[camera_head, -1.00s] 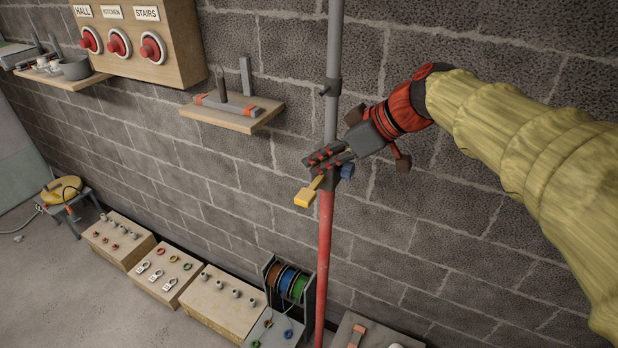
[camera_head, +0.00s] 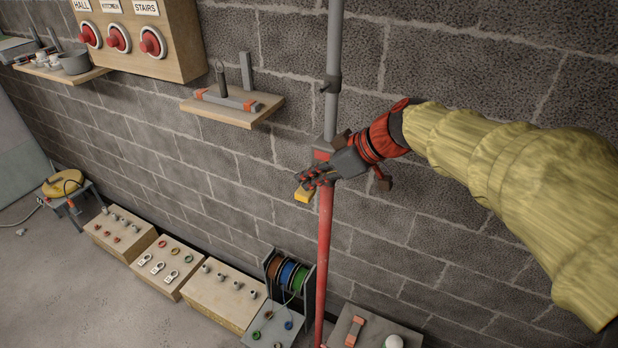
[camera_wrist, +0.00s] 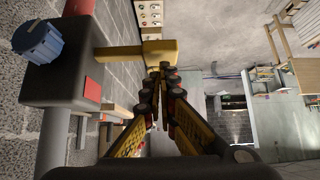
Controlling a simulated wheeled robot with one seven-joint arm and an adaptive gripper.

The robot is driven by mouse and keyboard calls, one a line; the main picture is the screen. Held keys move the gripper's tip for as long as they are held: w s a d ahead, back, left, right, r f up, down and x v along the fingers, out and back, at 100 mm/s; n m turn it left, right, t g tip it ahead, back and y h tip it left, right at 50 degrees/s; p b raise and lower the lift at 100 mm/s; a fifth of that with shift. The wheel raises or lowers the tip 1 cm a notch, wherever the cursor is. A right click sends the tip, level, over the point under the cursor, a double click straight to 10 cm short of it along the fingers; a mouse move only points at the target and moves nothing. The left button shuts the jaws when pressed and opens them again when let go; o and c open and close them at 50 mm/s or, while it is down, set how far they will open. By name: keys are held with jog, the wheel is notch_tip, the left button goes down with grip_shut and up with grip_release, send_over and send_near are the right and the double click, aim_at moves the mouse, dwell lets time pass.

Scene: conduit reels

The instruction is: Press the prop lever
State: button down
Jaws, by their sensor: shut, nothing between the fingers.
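The prop lever is a yellow paddle (camera_head: 304,195) on a dark collar of the red prop pole (camera_head: 324,250). In the wrist view the yellow lever (camera_wrist: 158,50) sticks out from the dark collar block (camera_wrist: 80,60), just beyond my fingertips. My gripper (camera_head: 308,178) is shut and empty, right above the lever in the head view and partly covering it. My gripper (camera_wrist: 162,72) shows closed fingertips at the lever's near edge; I cannot tell whether they touch. A blue knob (camera_wrist: 38,41) sits on the collar and is hidden in the head view.
A grey conduit (camera_head: 334,50) runs up the block wall above the pole. A small wall shelf (camera_head: 232,116) stands left of the pole, with a red-button panel (camera_head: 190,60) beyond. Boxes and a reel rack (camera_head: 289,275) stand below. The space left of the lever is open.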

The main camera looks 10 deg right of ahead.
aim_at(307, 194)
jog(key=shift+s+a+f+n+t+b, duration=0.15)
jog(key=shift+f+b, duration=0.25)
jog(key=shift+b, duration=0.7)
jog(key=shift+s+f+n+t+b, duration=0.15)
jog(key=shift+f+b, duration=0.25)
jog(key=shift+b, duration=0.65)
jog(key=f+b, duration=0.1)
jog(key=b, duration=0.3)
jog(key=f+n+t+h+b, duration=0.1)
jog(key=b, duration=0.3)
jog(key=f+t+b, duration=0.1)
jog(key=b, duration=0.3)
jog(key=shift+s+a+h+b, duration=0.2)
jog(key=shift+s+h+b, duration=0.05)
jog(key=shift+h+b, duration=0.15)
jog(key=shift+r+p, duration=0.25)
jog(key=shift+p, duration=0.1)
jog(key=shift+r, duration=0.8)
